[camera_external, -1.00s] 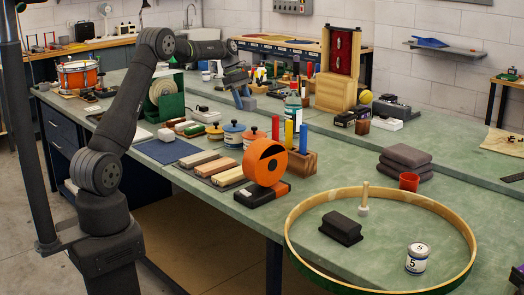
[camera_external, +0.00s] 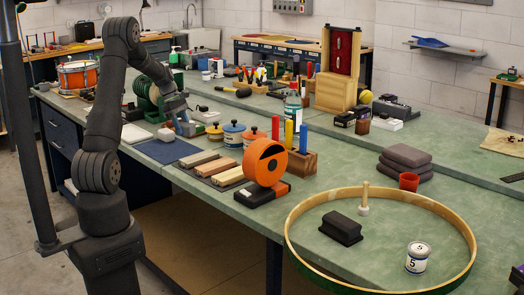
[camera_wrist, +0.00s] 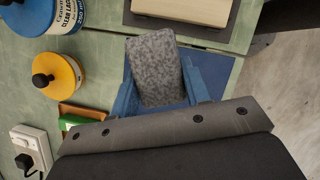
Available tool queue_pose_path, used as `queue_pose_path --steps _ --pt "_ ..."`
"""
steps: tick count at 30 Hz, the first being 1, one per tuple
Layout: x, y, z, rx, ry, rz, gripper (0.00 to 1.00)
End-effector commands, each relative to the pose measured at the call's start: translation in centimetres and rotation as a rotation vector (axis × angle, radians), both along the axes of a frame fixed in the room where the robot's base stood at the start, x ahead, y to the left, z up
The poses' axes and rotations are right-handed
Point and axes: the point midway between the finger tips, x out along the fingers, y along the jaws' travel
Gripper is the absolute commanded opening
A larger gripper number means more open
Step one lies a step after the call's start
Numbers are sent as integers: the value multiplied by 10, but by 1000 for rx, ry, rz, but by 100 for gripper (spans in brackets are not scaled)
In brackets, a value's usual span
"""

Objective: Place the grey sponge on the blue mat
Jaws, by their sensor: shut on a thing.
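The grey sponge (camera_wrist: 155,68) is a speckled block held between the blue fingers of my gripper (camera_wrist: 158,82) in the wrist view. In the outside view my gripper (camera_external: 184,127) points down among small items, just behind and right of the blue mat (camera_external: 167,152). The sponge is small and hard to make out there. Part of the blue mat (camera_wrist: 226,72) shows right of the sponge in the wrist view. I cannot tell whether the sponge touches the bench.
A yellow-lidded pot (camera_wrist: 57,77) and a blue-lidded jar (camera_wrist: 48,12) stand left of my gripper in the wrist view. Wooden blocks (camera_external: 199,159) lie right of the mat. The mat's visible surface is clear.

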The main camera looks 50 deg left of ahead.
Motion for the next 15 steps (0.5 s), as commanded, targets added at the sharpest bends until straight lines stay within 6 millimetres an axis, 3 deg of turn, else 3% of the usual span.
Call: queue_pose_path --steps 6,15 --pt "-4 47 -29 -1 2 1 22" --pt "-5 65 -45 -1 1 -2 22"
